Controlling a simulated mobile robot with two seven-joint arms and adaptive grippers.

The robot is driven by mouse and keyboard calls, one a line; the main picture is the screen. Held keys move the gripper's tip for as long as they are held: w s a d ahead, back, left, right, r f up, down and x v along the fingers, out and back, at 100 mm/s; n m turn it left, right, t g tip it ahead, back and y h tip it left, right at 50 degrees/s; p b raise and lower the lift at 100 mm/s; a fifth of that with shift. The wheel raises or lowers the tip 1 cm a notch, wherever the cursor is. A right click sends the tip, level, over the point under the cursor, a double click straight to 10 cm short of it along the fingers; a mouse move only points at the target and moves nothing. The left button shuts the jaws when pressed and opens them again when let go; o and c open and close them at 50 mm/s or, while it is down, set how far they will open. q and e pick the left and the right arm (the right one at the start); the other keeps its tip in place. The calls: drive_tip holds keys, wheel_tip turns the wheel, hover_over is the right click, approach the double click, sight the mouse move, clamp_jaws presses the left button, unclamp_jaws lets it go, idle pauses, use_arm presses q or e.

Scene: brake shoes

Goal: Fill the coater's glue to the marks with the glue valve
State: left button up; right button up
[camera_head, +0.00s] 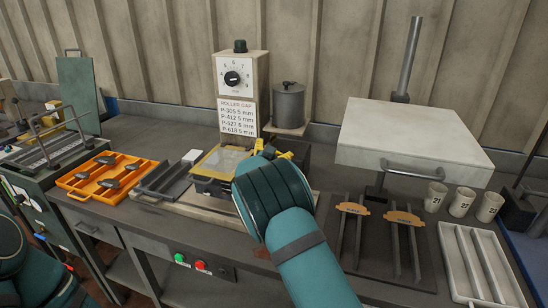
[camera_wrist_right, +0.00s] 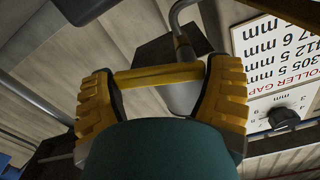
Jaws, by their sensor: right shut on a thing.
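My right gripper (camera_head: 271,149) is over the right side of the coater (camera_head: 222,160), a low dark box with a yellow-framed top. In the right wrist view my right gripper (camera_wrist_right: 162,80) is shut on a yellow bar (camera_wrist_right: 160,74), which looks like the glue valve's handle. A grey lidded pot (camera_head: 288,105) stands on a small shelf behind the gripper; a grey rounded body (camera_wrist_right: 183,97) shows behind the bar in the wrist view. My right arm hides part of the coater, and I cannot make out the glue level or marks. My left gripper is out of view.
A ROLLER GAP panel with a dial (camera_head: 233,79) stands behind the coater. An orange tray (camera_head: 84,183) with several dark parts is left. A white hood (camera_head: 412,140), paper cups (camera_head: 461,201), a rack with two brown shoes (camera_head: 404,217) and a white tray (camera_head: 448,239) are right.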

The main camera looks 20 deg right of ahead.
drive_tip(key=shift+f+m+b, duration=0.35)
drive_tip(key=shift+m+b, duration=0.3)
drive_tip(key=shift+m, duration=0.15)
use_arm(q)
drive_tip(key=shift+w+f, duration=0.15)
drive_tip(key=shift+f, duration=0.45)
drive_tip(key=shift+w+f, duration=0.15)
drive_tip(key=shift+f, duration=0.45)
use_arm(e)
drive_tip(key=shift+r, duration=0.1)
drive_tip(key=o, duration=1)
drive_tip(key=v, duration=1.2)
